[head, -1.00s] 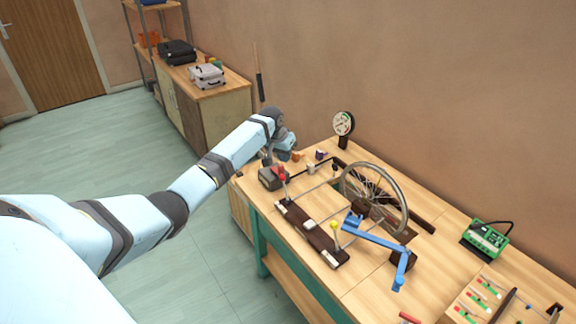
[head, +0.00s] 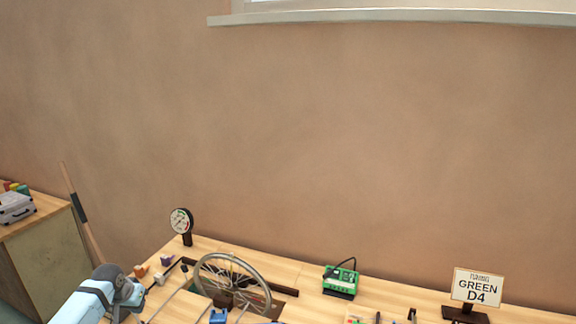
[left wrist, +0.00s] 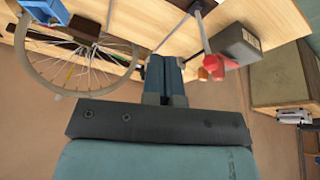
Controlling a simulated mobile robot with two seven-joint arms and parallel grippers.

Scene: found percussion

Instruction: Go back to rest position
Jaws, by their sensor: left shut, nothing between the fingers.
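My left arm (head: 84,302) comes into the head view at the lower left, its grey wrist over the near left part of the wooden workbench (head: 310,279). In the left wrist view my left gripper (left wrist: 164,68) is shut and empty, its dark fingers close together over the bench. A spoked wheel (head: 233,284) stands on the bench to the right of the arm; it also shows in the left wrist view (left wrist: 30,72). A red-headed rod (left wrist: 213,66) and a dark grey box (left wrist: 237,44) are beside the fingers. My right gripper is not in view.
A round dial gauge (head: 181,221) stands at the bench's back left. A green device (head: 341,281) and a "GREEN D4" sign (head: 477,287) are farther right. A cabinet (head: 42,248) with a silver case (head: 15,207) stands at the left.

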